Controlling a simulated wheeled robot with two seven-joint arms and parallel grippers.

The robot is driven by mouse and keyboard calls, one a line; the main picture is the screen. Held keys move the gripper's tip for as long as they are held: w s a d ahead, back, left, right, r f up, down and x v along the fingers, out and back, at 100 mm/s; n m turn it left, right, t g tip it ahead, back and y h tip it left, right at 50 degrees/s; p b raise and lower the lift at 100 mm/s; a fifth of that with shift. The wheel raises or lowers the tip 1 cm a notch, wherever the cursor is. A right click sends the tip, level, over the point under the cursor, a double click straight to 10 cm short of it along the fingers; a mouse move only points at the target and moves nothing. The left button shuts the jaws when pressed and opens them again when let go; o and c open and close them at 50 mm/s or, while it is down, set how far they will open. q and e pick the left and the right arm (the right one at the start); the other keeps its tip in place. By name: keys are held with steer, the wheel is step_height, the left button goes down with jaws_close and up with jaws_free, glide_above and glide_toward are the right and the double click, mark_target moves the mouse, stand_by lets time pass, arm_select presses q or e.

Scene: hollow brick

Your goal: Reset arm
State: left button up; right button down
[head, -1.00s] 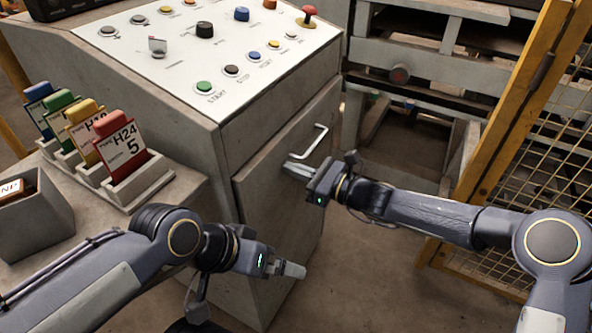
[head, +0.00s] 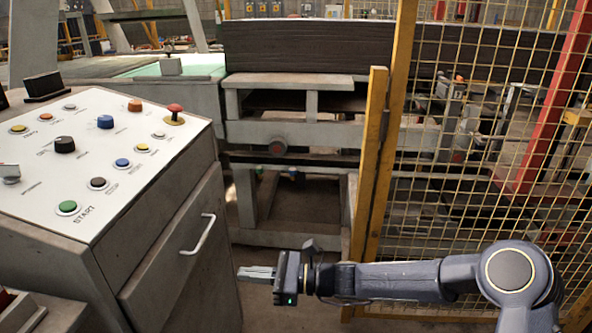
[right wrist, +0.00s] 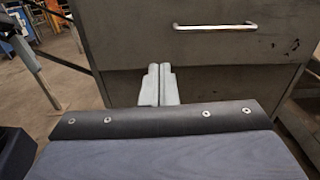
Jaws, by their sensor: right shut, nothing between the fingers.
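My right gripper (head: 257,273) is shut and empty in the head view, in front of the lower part of the control cabinet. Its closed fingers also show in the right wrist view (right wrist: 159,84), below the cabinet's drawer handle (right wrist: 215,26) and apart from it. In the head view the handle (head: 199,235) is above and left of the fingertips. My left gripper is outside the head view.
The grey control cabinet (head: 168,253) with its white button panel (head: 112,172) stands at the left. A yellow mesh fence (head: 470,135) runs along the right behind my right arm. A heavy frame (head: 290,132) stands at the back. Some floor is clear beside the cabinet.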

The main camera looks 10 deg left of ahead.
steer(key=s+d+r+n+t+h, duration=0.1)
steer(key=s+d+r+n+h, duration=0.3)
steer(key=d, duration=0.5)
steer(key=s+d+r+n+h, duration=0.1)
steer(key=s+d+n+h, duration=0.2)
steer(key=s+d+n, duration=0.5)
steer(key=s+d+f+n+t+h, duration=0.25)
steer(key=s+d, duration=0.35)
steer(key=d, duration=0.3)
steer(key=s+d+f+n+t+h, duration=0.1)
steer(key=s+d+t+h, duration=0.1)
steer(key=s+d+h, duration=0.5)
step_height(320, 180, up, 14)
steer(key=d+y+p, duration=0.2)
steer(key=p, duration=1.2)
steer(key=shift+w+d, duration=0.3)
steer(key=shift+w, duration=0.15)
steer(key=shift+n+y, duration=0.25)
